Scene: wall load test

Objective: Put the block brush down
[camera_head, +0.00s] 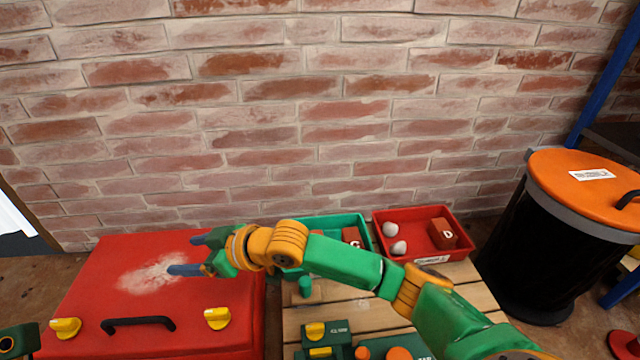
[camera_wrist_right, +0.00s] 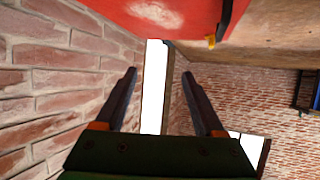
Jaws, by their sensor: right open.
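My right gripper (camera_head: 186,255) is open above the red chest lid (camera_head: 90,285), its two dark fingers spread apart and pointing left. In the right wrist view the same open fingers (camera_wrist_right: 165,98) show nothing between them. I cannot make out a block brush for certain in either view. A pale dusty patch (camera_head: 150,276) marks the red lid near the fingers. A small green upright piece (camera_head: 305,287) stands on the slatted wooden top (camera_head: 360,308); I cannot tell what it is. My left gripper's fingers do not show.
A red tray (camera_head: 463,249) holds a red block marked D (camera_head: 442,234) and white lumps. A green tray (camera_head: 368,236) is partly behind my right arm. Yellow-knobbed parts stand at the front. A black bin (camera_head: 540,255) with an orange lid is at right. A brick wall closes the back.

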